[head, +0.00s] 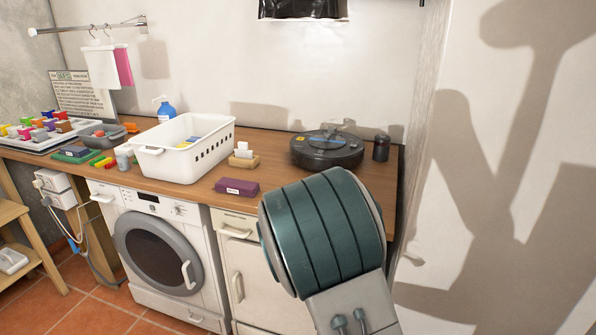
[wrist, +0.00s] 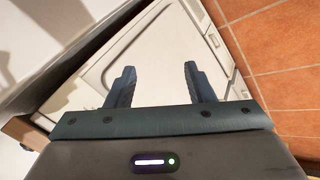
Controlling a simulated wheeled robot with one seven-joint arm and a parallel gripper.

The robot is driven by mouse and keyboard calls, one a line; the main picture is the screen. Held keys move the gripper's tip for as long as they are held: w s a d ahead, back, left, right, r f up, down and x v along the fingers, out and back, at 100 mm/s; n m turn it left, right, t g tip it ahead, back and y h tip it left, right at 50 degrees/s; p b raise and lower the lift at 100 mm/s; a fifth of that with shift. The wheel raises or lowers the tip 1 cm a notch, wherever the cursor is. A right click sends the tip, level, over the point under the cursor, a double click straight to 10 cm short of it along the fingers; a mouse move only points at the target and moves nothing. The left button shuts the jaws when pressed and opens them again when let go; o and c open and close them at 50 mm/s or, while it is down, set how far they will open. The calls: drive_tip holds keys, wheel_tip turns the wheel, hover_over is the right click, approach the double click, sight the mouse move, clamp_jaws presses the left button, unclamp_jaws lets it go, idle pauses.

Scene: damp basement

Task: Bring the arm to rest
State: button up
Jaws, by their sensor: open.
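My gripper (wrist: 158,86) shows in the wrist view with its two dark fingers apart and nothing between them. Beyond the fingers are a white cabinet front (wrist: 140,55) and the tiled floor. In the head view a big teal joint of my arm (head: 325,232) stands at the lower middle, in front of the counter's right part. My gripper itself does not show in the head view. The arm's shadow falls on the right wall.
The wooden counter (head: 225,203) holds a white basket (head: 160,165), a dark round device (head: 327,150), a purple box (head: 237,187) and a dark canister (head: 381,148). A washing machine (head: 158,250) stands below. A wooden shelf (head: 30,240) is at the far left.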

drive_tip(key=s+d+r+m+g+y+p, duration=0.1)
drive_tip(key=s+r+m, duration=0.1)
drive_tip(key=s+r, duration=0.3)
drive_tip(key=s+d+r+m+g+p, duration=0.1)
drive_tip(key=s+r, duration=0.4)
drive_tip(key=r, duration=0.8)
drive_tip(key=s+d+r+m+g+y+p, duration=0.1)
drive_tip(key=s+r+m+p, duration=0.2)
drive_tip(key=s+r, duration=0.3)
drive_tip(key=shift+d+r+m+y, duration=0.3)
drive_tip(key=shift+r+m, duration=0.6)
drive_tip(key=shift+r, duration=0.7)
drive_tip(key=shift+a, duration=0.1)
